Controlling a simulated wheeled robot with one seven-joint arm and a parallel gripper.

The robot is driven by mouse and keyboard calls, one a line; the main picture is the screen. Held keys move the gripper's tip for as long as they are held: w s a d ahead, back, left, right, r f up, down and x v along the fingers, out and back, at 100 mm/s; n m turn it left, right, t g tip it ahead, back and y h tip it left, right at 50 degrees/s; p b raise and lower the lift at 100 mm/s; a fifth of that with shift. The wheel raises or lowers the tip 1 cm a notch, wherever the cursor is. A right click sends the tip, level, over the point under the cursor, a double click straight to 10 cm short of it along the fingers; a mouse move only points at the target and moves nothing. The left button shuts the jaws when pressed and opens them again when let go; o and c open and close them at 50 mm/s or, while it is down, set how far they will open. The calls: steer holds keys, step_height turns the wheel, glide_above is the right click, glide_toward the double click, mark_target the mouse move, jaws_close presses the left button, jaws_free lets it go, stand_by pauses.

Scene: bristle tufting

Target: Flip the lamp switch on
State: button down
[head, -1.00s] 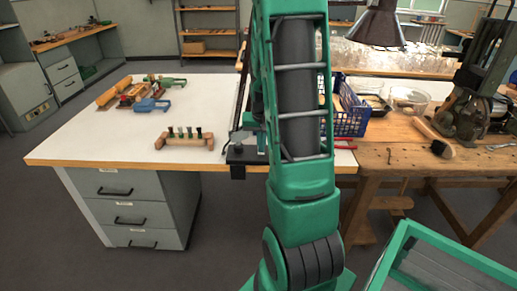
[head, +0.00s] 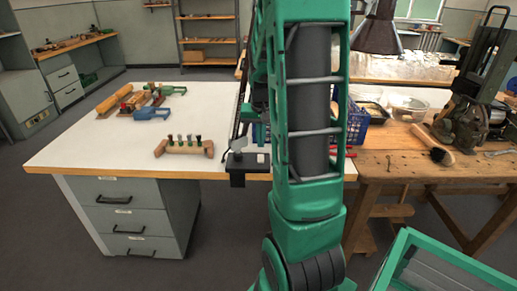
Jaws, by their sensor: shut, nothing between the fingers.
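The lamp's black clamp base (head: 237,170) grips the front edge of the white table, and a thin dark lamp post (head: 239,112) rises from it. A small light block (head: 261,158) shows on the right of the base; I cannot tell whether it is the switch or how it is set. My gripper (head: 258,136) is partly hidden behind my green arm, just above and right of the base. It is shut and empty. I cannot tell whether it touches the lamp.
A wooden block with several pegs (head: 184,147) stands left of the lamp on the white table (head: 95,150). Tools, including a blue one (head: 152,107), lie farther back. A blue basket (head: 355,131), a brush (head: 437,149) and a machine (head: 470,122) are on the right bench.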

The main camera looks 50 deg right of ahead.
step_height(320, 180, up, 6)
steer(key=s+a, duration=0.2)
steer(key=shift+a+r, duration=0.2)
steer(key=shift+a, duration=0.05)
steer(key=shift+s, duration=0.1)
stand_by(0.3)
steer(key=s+a+n+g+y, duration=0.1)
steer(key=s+a+n+y, duration=0.1)
steer(key=s+a, duration=1.5)
steer(key=shift+s+a+f+n+g, duration=0.35)
steer(key=shift+s+n, duration=0.35)
steer(key=shift+s, duration=0.2)
steer(key=shift+d, duration=0.1)
